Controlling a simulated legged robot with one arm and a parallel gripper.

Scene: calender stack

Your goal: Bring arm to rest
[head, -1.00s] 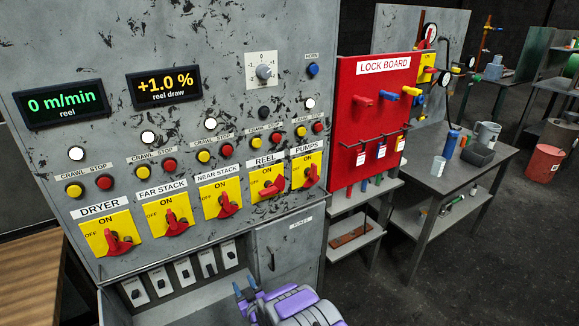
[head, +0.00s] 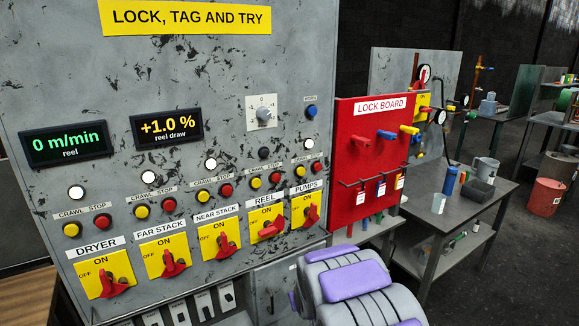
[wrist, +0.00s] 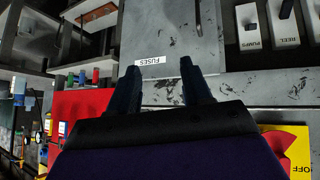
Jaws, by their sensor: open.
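My arm (head: 350,285), grey with purple pads, rises at the bottom of the head view, in front of the panel's lower right part. Its gripper end is not clearly visible there. In the wrist view my gripper (wrist: 160,68) shows two dark fingers spread apart with nothing between them. The grey door labelled FUSES (wrist: 155,75) lies beyond the fingers. I cannot tell how far the fingertips are from it.
The grey control panel (head: 60,90) carries yellow switch plates with red handles, including DRYER (head: 105,275) and PUMPS (head: 306,210). A red lock board (head: 355,190) stands to the right. A grey table (head: 450,205) holds cups and a blue cylinder. Dark floor lies beyond.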

